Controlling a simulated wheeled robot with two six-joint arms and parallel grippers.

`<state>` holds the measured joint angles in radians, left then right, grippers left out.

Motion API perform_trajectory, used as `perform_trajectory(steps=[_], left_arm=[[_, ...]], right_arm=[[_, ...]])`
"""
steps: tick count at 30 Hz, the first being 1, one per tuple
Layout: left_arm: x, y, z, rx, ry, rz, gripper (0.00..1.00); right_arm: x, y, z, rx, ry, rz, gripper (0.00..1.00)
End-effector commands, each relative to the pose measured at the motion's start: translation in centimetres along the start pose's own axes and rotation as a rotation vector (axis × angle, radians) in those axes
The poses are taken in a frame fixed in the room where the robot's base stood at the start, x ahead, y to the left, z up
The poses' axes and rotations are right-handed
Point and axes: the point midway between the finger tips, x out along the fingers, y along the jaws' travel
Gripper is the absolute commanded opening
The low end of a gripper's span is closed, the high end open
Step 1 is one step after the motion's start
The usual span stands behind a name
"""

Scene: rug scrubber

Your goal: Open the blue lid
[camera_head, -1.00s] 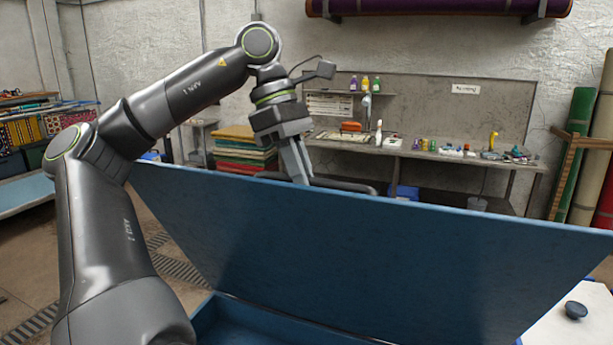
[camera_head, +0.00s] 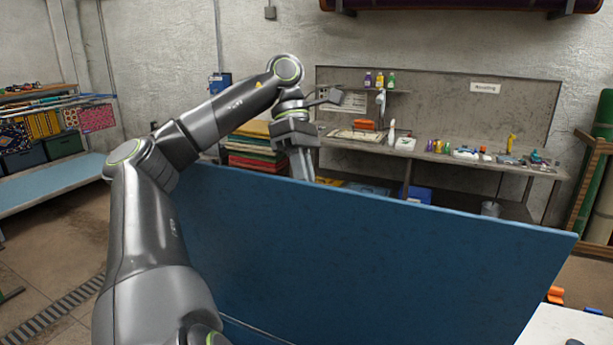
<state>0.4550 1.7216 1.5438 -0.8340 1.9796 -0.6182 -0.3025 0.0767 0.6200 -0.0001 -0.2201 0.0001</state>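The blue lid (camera_head: 370,255) stands raised and fills the lower middle of the head view, its inner face toward me. My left gripper (camera_head: 302,172) is at the lid's top edge, left of its middle. Its fingers reach down behind the edge, so their tips are hidden and I cannot tell whether they are shut on anything. The lid's handle is not visible now. The box under the lid is almost wholly out of view at the bottom. My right gripper is not in view.
A workbench (camera_head: 450,158) with bottles and tools stands behind the lid against the wall. A stack of folded rugs (camera_head: 258,150) is behind my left arm. A blue-topped table (camera_head: 50,183) is at the left. A white surface (camera_head: 570,328) is at lower right.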

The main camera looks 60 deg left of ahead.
Motion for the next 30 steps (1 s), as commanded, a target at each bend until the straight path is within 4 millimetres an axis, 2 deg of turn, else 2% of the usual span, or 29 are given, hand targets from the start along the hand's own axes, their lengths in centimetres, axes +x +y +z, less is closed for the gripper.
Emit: perform_trajectory(steps=[8, 9, 14, 25, 30], left_arm=[[0.3, 0.2, -0.1, -0.002, -0.002, -0.002, 0.00], [0.3, 0.2, 0.0, -0.002, -0.002, -0.002, 0.17], [0.2, 0.1, 0.0, -0.001, -0.002, -0.001, 0.36], [0.0, 0.0, 0.1, 0.000, -0.001, 0.000, 0.36], [-0.8, -0.5, 0.5, 0.001, -0.001, 0.001, 0.36]], right_arm=[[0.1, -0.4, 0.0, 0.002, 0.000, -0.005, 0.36], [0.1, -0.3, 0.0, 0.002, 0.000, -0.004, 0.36], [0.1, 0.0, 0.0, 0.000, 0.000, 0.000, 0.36], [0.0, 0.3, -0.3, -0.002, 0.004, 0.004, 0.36], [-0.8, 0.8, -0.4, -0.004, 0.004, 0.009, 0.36]])
